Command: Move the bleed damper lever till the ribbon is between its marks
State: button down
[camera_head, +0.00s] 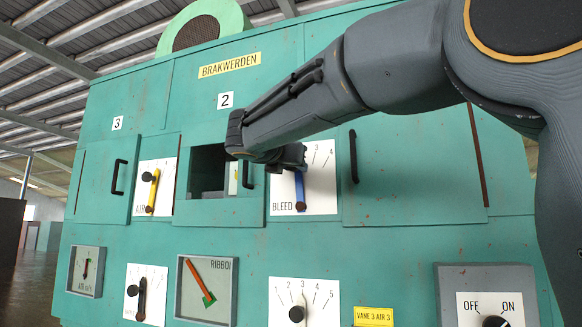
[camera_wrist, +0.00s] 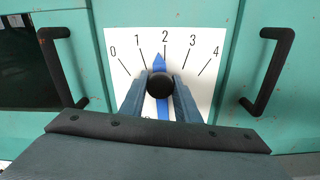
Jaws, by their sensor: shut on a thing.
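The bleed damper lever is blue (camera_head: 299,188) on a white plate (camera_head: 320,190) marked BLEED. In the wrist view the lever (camera_wrist: 159,62) points close to 2 on a 0 to 4 scale. My gripper (camera_wrist: 161,86) is shut on the lever's round black knob (camera_wrist: 160,87), one finger on each side. In the head view my gripper (camera_head: 288,160) hides the knob and part of the scale. The ribbon gauge (camera_head: 180,290) has an orange-red ribbon (camera_head: 198,275) slanting down to the right. Its lower end lies at a small green patch (camera_head: 209,300); whether it is between marks is too small to tell.
Black door handles stand on both sides of the bleed plate, left (camera_wrist: 62,68) and right (camera_wrist: 268,70). A yellow air lever (camera_head: 153,190) is at left beside an open hatch (camera_head: 208,170). Below are a vane dial (camera_head: 318,300) and an OFF/ON switch (camera_head: 490,305).

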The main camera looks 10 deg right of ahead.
jog(key=c, duration=1.7)
grip_release()
jog(key=shift+d, duration=0.2)
jog(key=o, duration=0.4)
jog(key=shift+w+d, duration=0.1)
jog(key=shift+d, duration=0.1)
jog(key=shift+c, duration=0.2)
jog(key=shift+a, duration=0.2)
jog(key=shift+s+a, duration=0.3)
jog(key=shift+s, duration=0.1)
jog(key=b+v, duration=0.2)
jog(key=v, duration=0.5)
jog(key=shift+b, duration=0.35)
jog(key=shift+d, duration=0.15)
